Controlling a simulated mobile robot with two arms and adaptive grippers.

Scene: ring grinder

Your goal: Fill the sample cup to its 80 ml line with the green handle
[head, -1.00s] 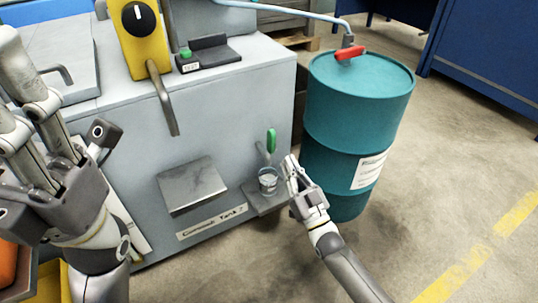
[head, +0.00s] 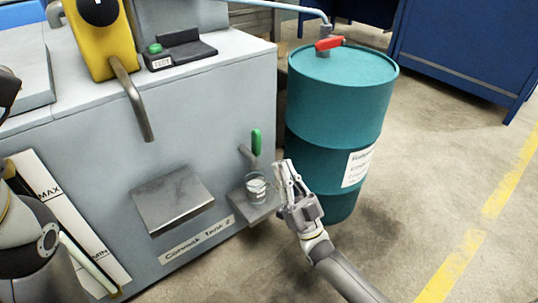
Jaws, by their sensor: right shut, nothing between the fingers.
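The sample cup (head: 257,188) is a small clear cup with marks. It stands upright on a small grey shelf (head: 255,207) low on the machine's front. I cannot tell whether it holds liquid. The green handle (head: 256,142) stands upright on a small tap just above the cup. My right gripper (head: 284,168) is shut and empty, right of the cup and slightly below the handle, apart from both in the picture. My left arm shows at the left edge, but its fingers are not clearly in view.
The grey machine (head: 90,150) carries a yellow dial unit (head: 98,40), a bent spout (head: 133,100) and a sloped metal plate (head: 172,200). A teal drum (head: 335,110) with a red-handled valve (head: 329,44) stands close behind my right gripper. Floor at right is clear.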

